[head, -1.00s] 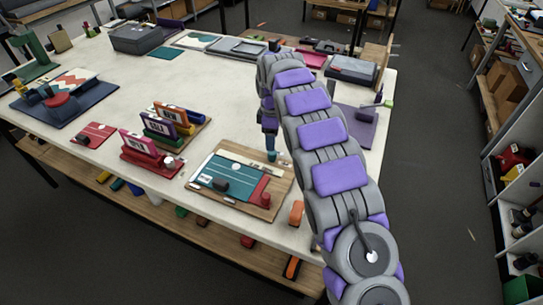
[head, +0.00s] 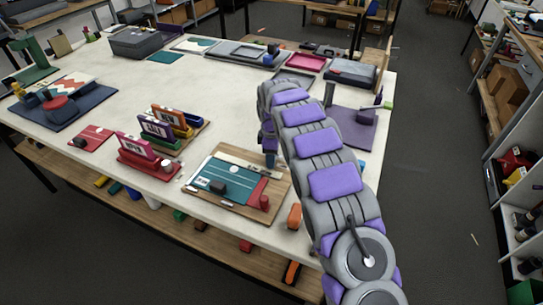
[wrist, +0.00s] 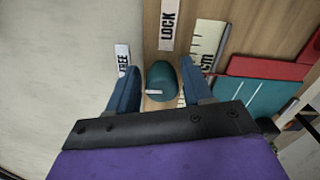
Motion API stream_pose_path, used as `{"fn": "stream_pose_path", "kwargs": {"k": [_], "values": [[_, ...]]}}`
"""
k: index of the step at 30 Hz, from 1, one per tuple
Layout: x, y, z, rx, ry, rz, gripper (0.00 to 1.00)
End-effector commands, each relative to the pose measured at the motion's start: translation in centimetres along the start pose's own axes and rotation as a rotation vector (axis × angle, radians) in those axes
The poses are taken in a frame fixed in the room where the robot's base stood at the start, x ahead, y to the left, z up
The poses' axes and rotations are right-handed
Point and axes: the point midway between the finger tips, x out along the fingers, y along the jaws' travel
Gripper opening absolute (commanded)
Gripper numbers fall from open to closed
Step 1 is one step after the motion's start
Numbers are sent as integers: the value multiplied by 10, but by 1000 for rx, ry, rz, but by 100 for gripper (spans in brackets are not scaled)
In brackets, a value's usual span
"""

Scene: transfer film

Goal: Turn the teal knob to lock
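The teal knob (wrist: 162,80) sits on a wooden board (wrist: 262,28) in the wrist view. A short white mark on it lies toward its left side. A FREE label (wrist: 123,58) is to the left of the knob and a LOCK label (wrist: 168,25) is above it. My gripper (wrist: 159,78) is open, its blue fingers on either side of the knob, with a visible gap on the left; contact on the right is unclear. In the head view my gripper (head: 270,160) is low over the board's back right corner and hides the knob.
The board also carries a teal panel (head: 222,178) and a red block (head: 260,192). A ruler piece (wrist: 207,45) lies right of the knob. An orange item (head: 295,215) lies near the table edge. Label stands (head: 148,155) are to the left.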

Motion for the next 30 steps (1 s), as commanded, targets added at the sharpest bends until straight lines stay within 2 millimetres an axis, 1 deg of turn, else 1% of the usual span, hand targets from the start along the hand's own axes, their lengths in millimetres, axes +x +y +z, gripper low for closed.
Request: {"fn": "stream_pose_path", "kwargs": {"k": [1,2,12,14,23,30], "values": [[0,0,0,0,-1,0,45],[0,0,-1,0,-1,0,42],[1,0,-2,0,-2,-1,10],[1,0,-2,0,-2,0,5],[-1,1,-1,38,-1,0,5],[-2,0,-1,176,-2,-2,5]]}}
